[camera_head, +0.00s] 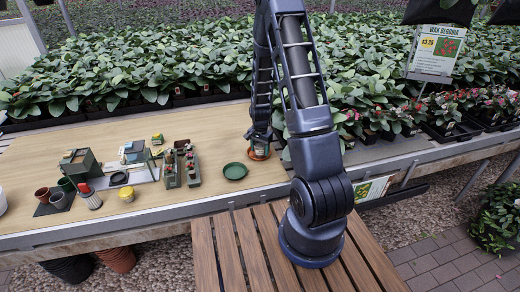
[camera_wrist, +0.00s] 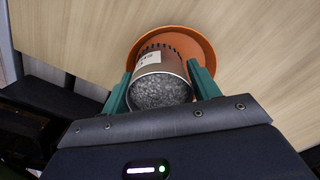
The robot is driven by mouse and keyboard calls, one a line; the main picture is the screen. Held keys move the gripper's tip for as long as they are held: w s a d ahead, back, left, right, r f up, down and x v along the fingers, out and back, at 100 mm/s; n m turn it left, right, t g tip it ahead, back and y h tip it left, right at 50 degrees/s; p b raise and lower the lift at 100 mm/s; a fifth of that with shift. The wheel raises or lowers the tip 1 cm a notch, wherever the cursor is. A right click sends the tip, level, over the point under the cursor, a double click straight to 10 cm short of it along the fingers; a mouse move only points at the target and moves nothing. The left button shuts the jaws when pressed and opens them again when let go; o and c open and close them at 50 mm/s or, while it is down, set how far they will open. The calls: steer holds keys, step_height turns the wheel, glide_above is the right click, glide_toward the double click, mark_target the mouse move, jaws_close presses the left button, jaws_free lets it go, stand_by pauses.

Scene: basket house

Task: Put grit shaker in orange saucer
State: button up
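The grit shaker (camera_wrist: 161,88) is a cylinder with a pale label and a grey, grainy end facing the wrist camera. It sits between the two green fingers of my gripper (camera_wrist: 160,75), which appear shut on its sides. The orange saucer (camera_wrist: 206,47) is directly beyond the shaker in the wrist view, its rim showing around the shaker. In the head view my gripper (camera_head: 259,137) is right over the orange saucer (camera_head: 259,155) on the wooden table. The gripper largely hides the shaker there. I cannot tell whether the shaker's base touches the saucer.
A green saucer (camera_head: 235,171) lies just left of the orange one. Further left are a green caddy (camera_head: 181,165), a yellow pot (camera_head: 126,194), a red-topped shaker (camera_head: 90,197) and brown pots (camera_head: 58,200). Dense plants (camera_head: 140,70) line the table's back edge.

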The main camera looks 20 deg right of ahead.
steer(key=shift+o, duration=1)
steer(key=shift+r, duration=0.2)
steer(key=s+r+n+t, duration=0.1)
steer(key=s+r, duration=0.1)
steer(key=r, duration=0.9)
steer(key=s+r+n, duration=0.1)
steer(key=s+r, duration=0.1)
steer(key=r, duration=1)
steer(key=s+d+r+n+t, duration=0.1)
steer(key=s+r+n, duration=0.2)
steer(key=s+r, duration=0.6)
steer(key=s+d+r+n+t, duration=0.1)
steer(key=s+r+n, duration=0.3)
steer(key=s+r, duration=0.6)
steer(key=s+t, duration=0.1)
steer(key=s, duration=0.4)
steer(key=shift+s+t, duration=0.2)
steer(key=shift+t, duration=0.1)
